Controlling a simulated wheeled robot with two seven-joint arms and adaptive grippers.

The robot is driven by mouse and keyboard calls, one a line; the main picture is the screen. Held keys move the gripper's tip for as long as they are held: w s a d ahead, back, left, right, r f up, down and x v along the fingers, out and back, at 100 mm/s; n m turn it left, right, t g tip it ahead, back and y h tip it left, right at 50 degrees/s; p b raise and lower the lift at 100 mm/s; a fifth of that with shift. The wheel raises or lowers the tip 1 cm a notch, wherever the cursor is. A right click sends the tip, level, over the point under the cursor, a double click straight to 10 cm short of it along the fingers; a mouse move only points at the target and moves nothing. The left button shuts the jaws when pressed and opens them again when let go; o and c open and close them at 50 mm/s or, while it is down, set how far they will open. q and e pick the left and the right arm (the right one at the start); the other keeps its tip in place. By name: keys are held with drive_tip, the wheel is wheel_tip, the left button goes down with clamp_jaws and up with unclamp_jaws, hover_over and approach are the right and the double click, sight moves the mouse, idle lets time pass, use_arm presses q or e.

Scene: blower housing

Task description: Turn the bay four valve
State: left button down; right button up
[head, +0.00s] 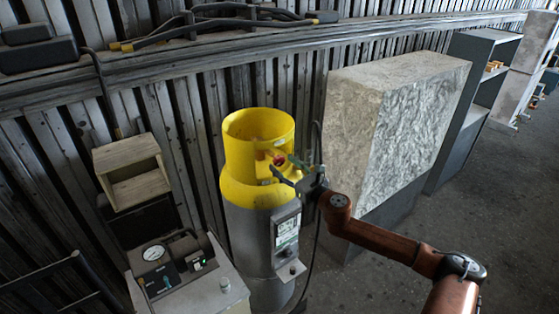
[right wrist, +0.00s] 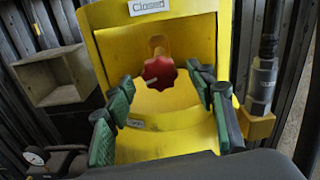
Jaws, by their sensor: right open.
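The valve is a red lobed knob (right wrist: 160,73) inside the yellow collar (right wrist: 185,143) of a cylinder. In the head view the red knob (head: 279,160) shows at the collar's opening, on the yellow-topped grey cylinder (head: 238,180). A small sign reading "Closed" (right wrist: 149,6) is above the knob. My right gripper (head: 289,170) reaches in from the right at the collar. In the right wrist view its green-padded fingers (right wrist: 163,86) are spread, one on each side of the knob, with gaps showing. My left gripper is not in view.
A grey box with a display (head: 286,232) is on the cylinder's front. A bench with a gauge (head: 153,252) and an open wooden box (head: 134,172) stand left. A large stone-like block (head: 395,115) stands right. A hose fitting (right wrist: 262,85) is right of the collar.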

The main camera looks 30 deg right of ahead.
sight(281, 163)
drive_tip(key=shift+w+a, duration=0.1)
drive_tip(key=shift+w, duration=1.45)
drive_tip(key=shift+c, duration=0.6)
drive_tip(key=c, duration=1)
drive_tip(key=shift+c, duration=0.2)
